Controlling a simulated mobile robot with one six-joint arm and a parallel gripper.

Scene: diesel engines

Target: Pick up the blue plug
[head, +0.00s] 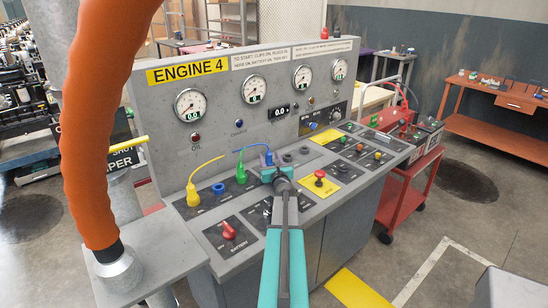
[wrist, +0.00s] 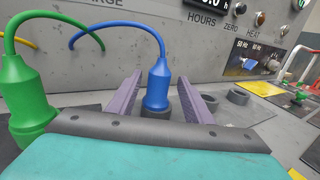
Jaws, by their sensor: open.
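The blue plug (wrist: 157,88) stands upright in a dark round socket (wrist: 156,112) on the panel, with a blue cable arching from its top to the left. In the head view the blue plug (head: 268,158) is partly hidden behind my gripper (head: 277,172). In the wrist view my gripper (wrist: 160,97) is open, with one finger on each side of the plug. Gaps show between the plug and both fingers.
A green plug (wrist: 24,95) with a green cable stands close to the left. A yellow plug (head: 193,193) is farther left. Empty dark sockets (wrist: 237,97) lie to the right. A red emergency button (head: 320,175) and the upright gauge panel (head: 225,75) are near.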

